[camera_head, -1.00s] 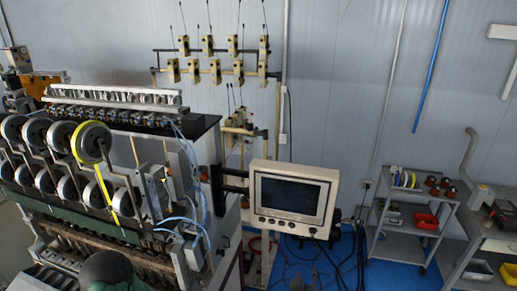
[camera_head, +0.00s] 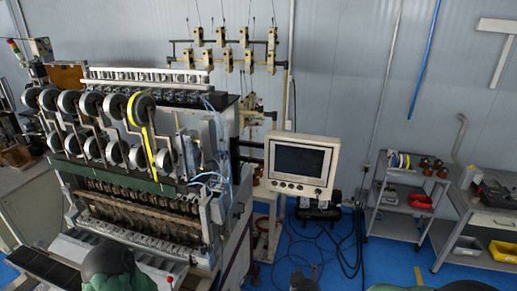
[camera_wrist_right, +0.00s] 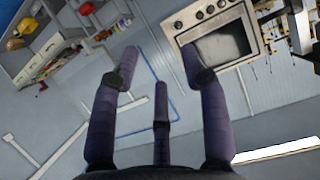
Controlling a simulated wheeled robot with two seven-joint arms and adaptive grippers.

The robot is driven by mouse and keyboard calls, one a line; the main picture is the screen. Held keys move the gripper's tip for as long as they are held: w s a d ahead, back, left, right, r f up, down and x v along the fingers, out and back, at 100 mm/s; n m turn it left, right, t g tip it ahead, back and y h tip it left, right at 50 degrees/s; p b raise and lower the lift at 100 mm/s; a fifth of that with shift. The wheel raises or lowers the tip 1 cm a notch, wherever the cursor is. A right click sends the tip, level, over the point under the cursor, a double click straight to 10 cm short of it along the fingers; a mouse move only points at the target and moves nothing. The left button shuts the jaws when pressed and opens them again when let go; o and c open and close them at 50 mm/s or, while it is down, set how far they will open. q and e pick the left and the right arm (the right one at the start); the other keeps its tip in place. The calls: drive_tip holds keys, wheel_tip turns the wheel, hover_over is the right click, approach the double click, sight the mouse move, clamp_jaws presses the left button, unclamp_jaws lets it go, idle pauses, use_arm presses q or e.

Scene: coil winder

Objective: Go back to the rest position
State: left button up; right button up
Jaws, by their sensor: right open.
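My right gripper (camera_wrist_right: 160,72) shows in the right wrist view with its dark fingers spread apart and nothing between them. Beyond it are the wall and part of the monitor. In the head view only a small dark part at the bottom edge, right of the middle, seems to belong to the right gripper (camera_head: 304,281). A dark rounded part of my left arm shows at the bottom left, but its gripper cannot be made out. The coil winder (camera_head: 135,190) stands at the left, with yellow wire on one of its wheels.
A monitor (camera_head: 300,163) stands beside the winder and also shows tilted in the right wrist view (camera_wrist_right: 222,43). A grey cart (camera_head: 398,208) and a workbench (camera_head: 490,218) stand at the right. Cables lie on the blue floor between the monitor and the cart.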

drive_tip(key=s+a+f+n+g+y+b, duration=0.1)
drive_tip(key=s+f+g+y+b, duration=0.15)
drive_tip(key=f+b, duration=0.9)
drive_tip(key=s+a+f+g+y+b, duration=0.1)
drive_tip(key=f+g+y+b, duration=0.15)
drive_tip(key=f, duration=1.85)
use_arm(q)
wheel_tip(320, 180, down, 29)
drive_tip(key=b, duration=1.4)
drive_tip(key=shift+w, duration=0.4)
use_arm(e)
drive_tip(key=s+f+g+y, duration=0.1)
drive_tip(key=s+f+g, duration=0.1)
drive_tip(key=s+f, duration=0.3)
drive_tip(key=s+a+f+g, duration=0.1)
drive_tip(key=s+f+g, duration=0.2)
drive_tip(key=f, duration=1)
drive_tip(key=s+a+f+g+y, duration=0.1)
drive_tip(key=s+f+g, duration=0.1)
drive_tip(key=s+f, duration=0.6)
drive_tip(key=shift+f+y, duration=0.3)
drive_tip(key=shift+f, duration=0.15)
use_arm(q)
drive_tip(key=shift+d, duration=0.1)
use_arm(e)
drive_tip(key=shift+a, duration=0.1)
